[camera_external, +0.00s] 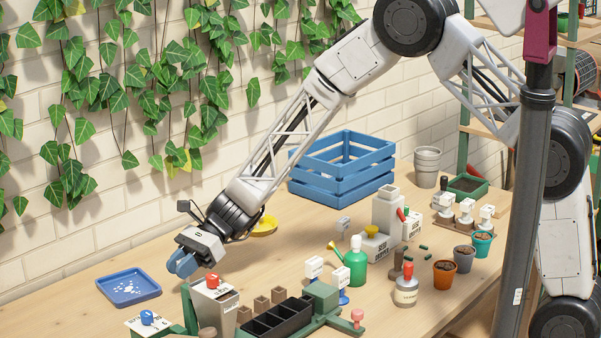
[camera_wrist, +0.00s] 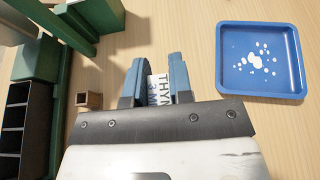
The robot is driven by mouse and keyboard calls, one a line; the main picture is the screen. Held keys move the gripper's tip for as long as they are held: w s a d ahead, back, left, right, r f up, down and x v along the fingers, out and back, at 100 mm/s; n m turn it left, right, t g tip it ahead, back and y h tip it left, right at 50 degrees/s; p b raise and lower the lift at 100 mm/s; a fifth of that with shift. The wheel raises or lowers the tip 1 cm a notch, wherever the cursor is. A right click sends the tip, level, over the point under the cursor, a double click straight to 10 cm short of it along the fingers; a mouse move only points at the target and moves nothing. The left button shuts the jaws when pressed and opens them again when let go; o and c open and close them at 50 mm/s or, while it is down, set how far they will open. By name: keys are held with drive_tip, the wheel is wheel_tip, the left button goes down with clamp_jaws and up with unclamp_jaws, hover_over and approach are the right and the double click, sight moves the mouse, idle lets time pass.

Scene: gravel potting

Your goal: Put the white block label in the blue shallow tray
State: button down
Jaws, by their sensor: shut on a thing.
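My gripper (camera_external: 182,264) is above the left part of the table, near the blue shallow tray. In the wrist view its two blue fingers (camera_wrist: 158,80) are shut on a white block label (camera_wrist: 159,90) with dark and blue lettering, partly hidden between them. In the external view the label is hidden by the fingers. The blue shallow tray (camera_external: 128,297) lies to the left of the gripper, apart from it, with white pebbles inside. It also shows at the upper right of the wrist view (camera_wrist: 293,88).
A grey hopper (camera_external: 216,310) and a green frame with a black cell tray (camera_external: 276,319) stand to the right of the gripper. A small brown pot (camera_wrist: 88,100) is nearby. A blue slatted crate (camera_external: 343,172) stands behind.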

drive_tip(key=shift+s+a, duration=0.2)
drive_tip(key=shift+s, duration=0.35)
hover_over(122, 292)
drive_tip(key=shift+f, duration=0.7)
drive_tip(key=shift+f, duration=0.1)
drive_tip(key=shift+f, duration=1.65)
drive_tip(key=shift+f, duration=0.15)
drive_tip(key=c, duration=1)
unclamp_jaws()
